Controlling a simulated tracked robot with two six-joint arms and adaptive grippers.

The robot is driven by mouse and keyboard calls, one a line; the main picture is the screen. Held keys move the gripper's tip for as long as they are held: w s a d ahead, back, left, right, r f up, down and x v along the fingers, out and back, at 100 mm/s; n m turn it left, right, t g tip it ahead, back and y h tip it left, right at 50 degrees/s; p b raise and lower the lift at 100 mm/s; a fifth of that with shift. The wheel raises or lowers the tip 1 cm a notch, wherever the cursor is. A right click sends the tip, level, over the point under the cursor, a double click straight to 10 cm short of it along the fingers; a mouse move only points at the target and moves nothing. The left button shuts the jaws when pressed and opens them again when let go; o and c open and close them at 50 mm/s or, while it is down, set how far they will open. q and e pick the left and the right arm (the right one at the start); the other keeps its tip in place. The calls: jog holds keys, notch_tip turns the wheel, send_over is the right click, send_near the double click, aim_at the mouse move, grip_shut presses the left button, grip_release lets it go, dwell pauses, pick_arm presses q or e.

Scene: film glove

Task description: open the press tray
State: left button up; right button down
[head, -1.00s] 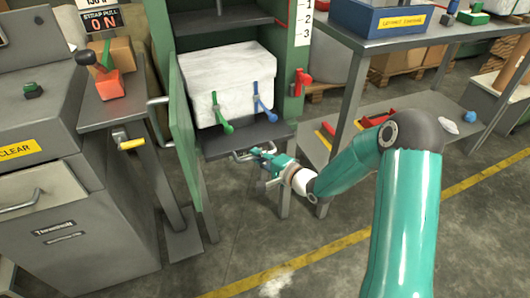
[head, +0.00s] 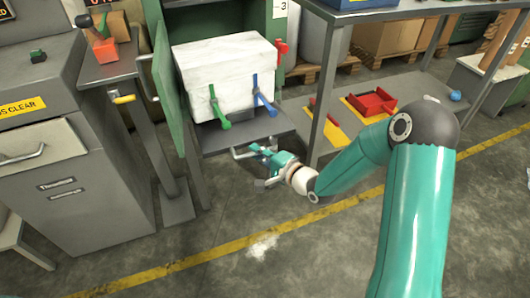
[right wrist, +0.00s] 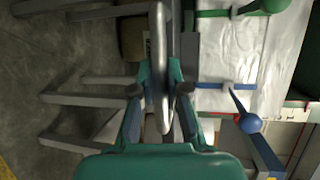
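The press tray (head: 265,127) is a dark grey plate standing out from the front of the green press (head: 234,20). A white block (head: 222,75) sits on it, with a green lever (head: 215,105) and a blue lever (head: 257,90) on its front. My right gripper (head: 256,150) is at the tray's front handle (head: 240,152). In the right wrist view, the grey handle bar (right wrist: 162,60) lies between the close-set fingers (right wrist: 161,92), which look shut on it. My left gripper is not in view.
The green press door (head: 168,88) stands open at the left. A grey cabinet (head: 70,180) is further left. A bench (head: 335,120) with a red tray (head: 372,102) on its lower shelf is close on the right.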

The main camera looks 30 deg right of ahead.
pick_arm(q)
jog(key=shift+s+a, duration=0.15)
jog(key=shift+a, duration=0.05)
pick_arm(e)
jog(key=shift+s+a+f, duration=0.3)
jog(key=shift+a, duration=0.3)
jog(key=c, duration=1.2)
grip_release()
jog(key=shift+d, duration=0.1)
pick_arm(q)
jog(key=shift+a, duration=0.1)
pick_arm(e)
jog(key=shift+d+r, duration=0.15)
jog(key=shift+d, duration=0.1)
jog(key=v, duration=1.2)
